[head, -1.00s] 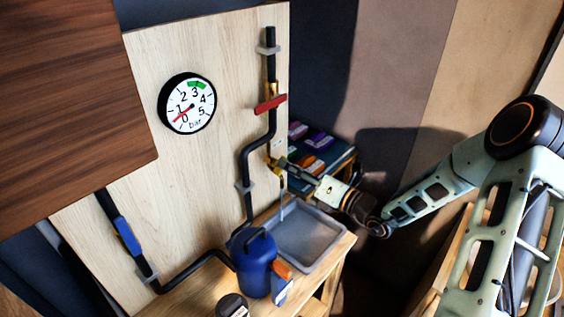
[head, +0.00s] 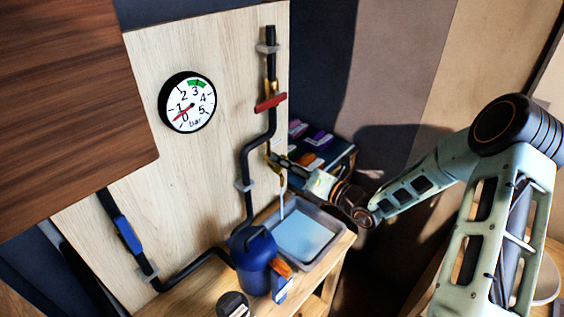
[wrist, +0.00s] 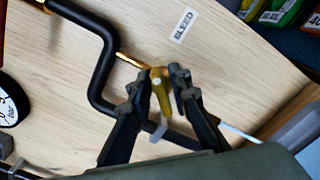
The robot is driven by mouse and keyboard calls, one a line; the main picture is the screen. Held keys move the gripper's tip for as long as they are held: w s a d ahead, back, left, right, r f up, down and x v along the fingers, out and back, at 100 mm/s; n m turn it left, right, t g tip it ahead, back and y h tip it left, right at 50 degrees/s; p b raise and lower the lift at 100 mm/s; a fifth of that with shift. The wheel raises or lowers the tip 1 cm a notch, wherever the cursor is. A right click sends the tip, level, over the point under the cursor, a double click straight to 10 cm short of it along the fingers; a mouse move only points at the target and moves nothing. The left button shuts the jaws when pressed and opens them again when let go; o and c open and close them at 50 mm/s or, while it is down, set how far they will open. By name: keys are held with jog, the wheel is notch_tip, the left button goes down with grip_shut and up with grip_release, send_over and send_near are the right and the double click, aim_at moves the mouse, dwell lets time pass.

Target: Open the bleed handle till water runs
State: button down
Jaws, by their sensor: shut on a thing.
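The brass bleed handle (wrist: 161,92) sits beside the printed BLEED label (wrist: 184,25) in the wrist view. My gripper (wrist: 157,84) is shut on it, with one dark finger on each side. In the head view my gripper (head: 277,161) reaches from the right to the bleed valve below the black pipe; its fingers partly hide the handle. A pale stream of water (head: 283,196) falls from the bleed outlet into the grey tray (head: 334,249). Light blue water (head: 305,232) covers the tray's bottom.
A round gauge (head: 188,103) on the wooden board reads low, near 0 to 1 bar. A red handle (head: 270,102) is above the bleed valve and a blue handle (head: 128,235) at lower left. A blue canister (head: 254,262) stands in front of the tray.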

jog(key=n+b, duration=0.1)
jog(key=n, duration=0.2)
jog(key=shift+s+n+b, duration=0.1)
jog(key=shift+n+b, duration=0.2)
jog(key=shift+b, duration=0.1)
jog(key=shift+a+n+b, duration=0.1)
jog(key=shift+n+b, duration=0.5)
jog(key=shift+n, duration=0.4)
jog(key=c, duration=2)
grip_release()
jog(key=shift+r, duration=0.1)
jog(key=shift+c, duration=0.2)
jog(key=shift+s, duration=0.1)
jog(key=v, duration=1.2)
